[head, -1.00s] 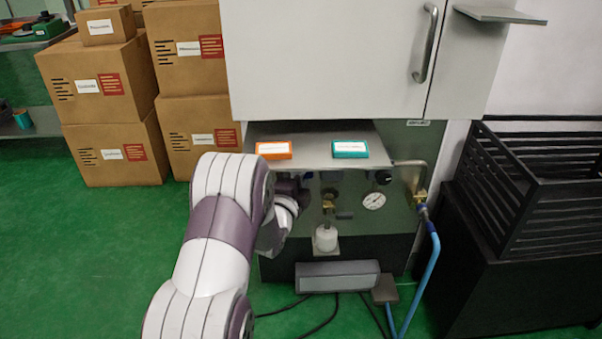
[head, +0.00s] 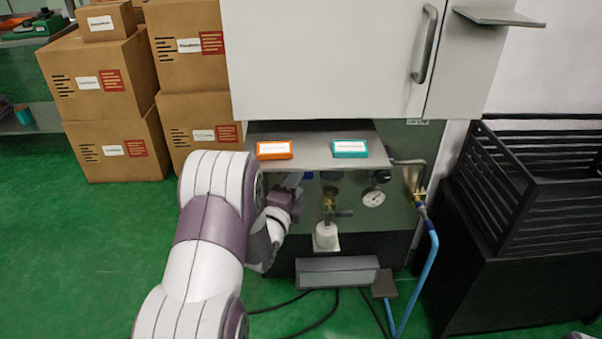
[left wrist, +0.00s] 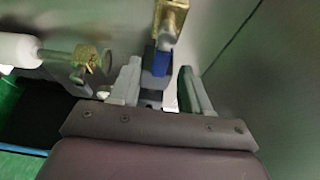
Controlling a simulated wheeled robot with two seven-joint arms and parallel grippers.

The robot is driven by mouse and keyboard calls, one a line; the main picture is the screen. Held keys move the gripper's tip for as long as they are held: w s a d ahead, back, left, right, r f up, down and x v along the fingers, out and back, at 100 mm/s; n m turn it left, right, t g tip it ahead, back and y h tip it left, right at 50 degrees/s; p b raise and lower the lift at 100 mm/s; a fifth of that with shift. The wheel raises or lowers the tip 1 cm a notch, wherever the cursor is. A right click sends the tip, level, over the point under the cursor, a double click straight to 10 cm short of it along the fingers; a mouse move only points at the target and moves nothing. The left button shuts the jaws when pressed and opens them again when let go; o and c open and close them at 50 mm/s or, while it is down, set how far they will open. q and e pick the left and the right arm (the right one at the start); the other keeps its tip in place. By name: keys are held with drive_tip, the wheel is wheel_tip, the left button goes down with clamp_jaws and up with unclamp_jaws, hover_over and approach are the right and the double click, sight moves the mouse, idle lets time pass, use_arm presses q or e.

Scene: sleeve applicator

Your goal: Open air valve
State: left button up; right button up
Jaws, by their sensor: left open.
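My left gripper (head: 296,188) is at the panel under the machine's shelf, left of a brass fitting (head: 328,200) with a white cup (head: 326,237) below it. In the left wrist view the open gripper (left wrist: 160,70) has one finger on either side of a small blue piece (left wrist: 160,63), which looks like a valve handle. A brass body (left wrist: 173,17) is just beyond it. I cannot tell whether either finger touches the blue piece. The gripper's tips are hard to make out in the head view. My right gripper is out of view.
An orange box (head: 274,150) and a teal box (head: 350,148) lie on the shelf above the panel. A round gauge (head: 373,198) and a blue hose (head: 420,280) are to the right. A grey foot pedal (head: 337,277) and cables are on the floor below.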

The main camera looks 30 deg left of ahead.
use_arm(q)
drive_tip(key=s+d+p, duration=0.1)
drive_tip(key=s, duration=0.7)
drive_tip(key=shift+d, duration=0.15)
